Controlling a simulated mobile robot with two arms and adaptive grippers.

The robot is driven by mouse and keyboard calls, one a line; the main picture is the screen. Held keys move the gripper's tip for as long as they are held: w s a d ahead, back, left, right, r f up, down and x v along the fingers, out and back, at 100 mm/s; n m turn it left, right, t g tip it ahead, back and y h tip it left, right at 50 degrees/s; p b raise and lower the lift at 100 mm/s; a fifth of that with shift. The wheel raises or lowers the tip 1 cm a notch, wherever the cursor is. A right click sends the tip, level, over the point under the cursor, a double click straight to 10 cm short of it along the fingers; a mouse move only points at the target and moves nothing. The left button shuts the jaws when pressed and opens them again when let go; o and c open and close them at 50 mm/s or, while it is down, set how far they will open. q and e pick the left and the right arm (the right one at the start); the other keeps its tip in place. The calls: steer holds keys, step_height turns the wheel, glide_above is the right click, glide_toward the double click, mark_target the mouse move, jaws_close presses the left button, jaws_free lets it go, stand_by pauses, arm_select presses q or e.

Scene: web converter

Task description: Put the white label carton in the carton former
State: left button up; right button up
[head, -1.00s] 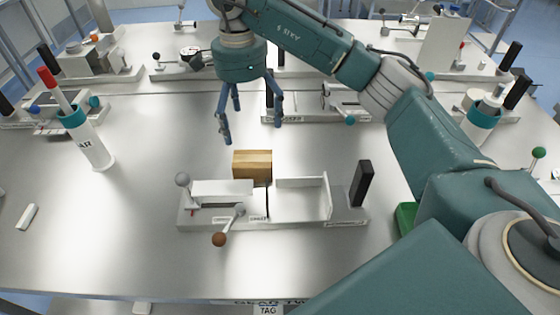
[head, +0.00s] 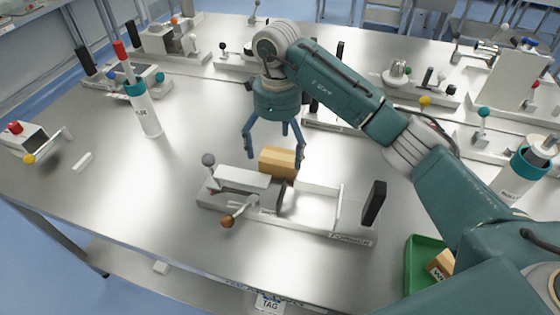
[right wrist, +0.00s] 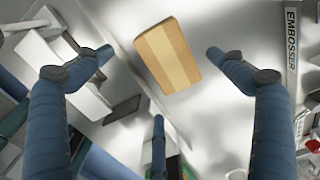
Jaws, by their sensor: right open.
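A tan carton (head: 278,163) with a paler band stands just behind the carton former (head: 325,233), a pale fixture with a tray, a lever and a black block. My right gripper (head: 275,153) is open above the carton, with fingers spread to either side. In the right wrist view the carton (right wrist: 167,55) lies between the spread fingers, with visible gaps to them. No lettering shows on this carton. Another tan carton (head: 441,264), partly hidden by my arm, lies in a green bin (head: 424,252) and shows letters like "WH". My left gripper is not in view.
A white bottle with a teal collar (head: 146,115) stands at the left. A small white bar (head: 83,162) lies near the left edge. Other fixtures line the back, and one reads "EMBOSSER" in the right wrist view (right wrist: 292,40). The front left table is clear.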

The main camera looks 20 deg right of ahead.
mark_target(278, 160)
steer(key=f+p, duration=0.1)
steer(key=f, duration=0.3)
steer(key=shift+w, duration=0.2)
steer(key=c, duration=1.4)
steer(key=shift+r, duration=0.15)
